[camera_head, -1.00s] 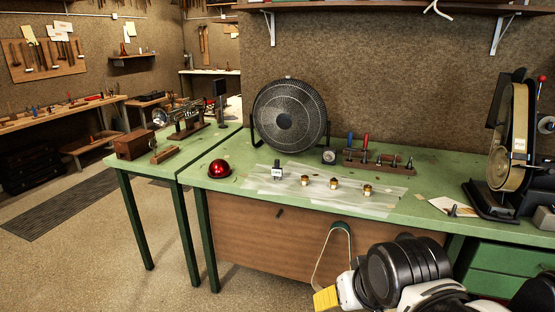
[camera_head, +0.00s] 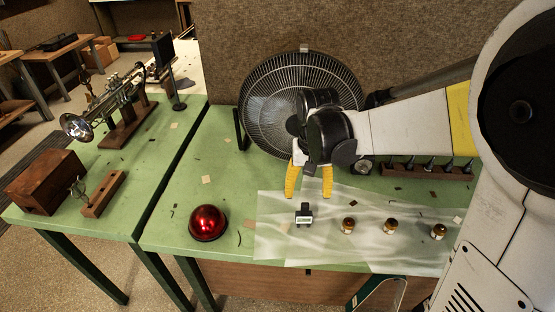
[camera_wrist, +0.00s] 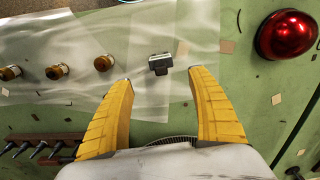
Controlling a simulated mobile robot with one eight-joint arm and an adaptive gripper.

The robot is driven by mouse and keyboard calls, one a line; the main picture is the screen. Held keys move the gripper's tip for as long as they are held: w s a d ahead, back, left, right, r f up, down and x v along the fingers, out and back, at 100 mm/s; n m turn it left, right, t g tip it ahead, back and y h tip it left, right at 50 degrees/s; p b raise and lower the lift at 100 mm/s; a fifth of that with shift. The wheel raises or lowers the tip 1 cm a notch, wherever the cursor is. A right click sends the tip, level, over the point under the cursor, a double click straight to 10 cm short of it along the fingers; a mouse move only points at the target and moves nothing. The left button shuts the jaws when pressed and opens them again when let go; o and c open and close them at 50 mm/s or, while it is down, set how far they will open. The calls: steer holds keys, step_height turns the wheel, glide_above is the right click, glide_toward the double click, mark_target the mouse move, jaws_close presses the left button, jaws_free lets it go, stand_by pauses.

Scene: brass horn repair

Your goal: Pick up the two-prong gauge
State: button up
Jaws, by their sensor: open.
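The two-prong gauge appears to be the small dark piece with a pale label (camera_head: 304,214), lying on the translucent sheet near its left end. It also shows in the wrist view (camera_wrist: 159,64), just beyond and between my fingertips. My gripper (camera_head: 308,194) points down over the bench with its yellow fingers spread. In the wrist view my gripper (camera_wrist: 162,77) is open and empty, with the gauge apart from both fingers. I cannot tell the exact height of the fingertips above the sheet.
Several brass-coloured fittings (camera_head: 390,226) stand in a row right of the gauge on the sheet (camera_head: 275,240). A red dome (camera_head: 207,222) sits to the left. A large fan (camera_head: 265,95) stands behind my gripper. A tool rack (camera_head: 400,170) is at the back right.

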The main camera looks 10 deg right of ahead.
mark_target(307, 204)
step_height(307, 204, down, 5)
steer(key=shift+s+r+b, duration=0.1)
steer(key=shift+r+b, duration=0.1)
steer(key=shift+b, duration=0.75)
step_height(307, 204, down, 6)
steer(key=b, duration=0.3)
steer(key=shift+a+f, duration=0.1)
steer(key=shift+a, duration=0.05)
steer(key=c, duration=1.3)
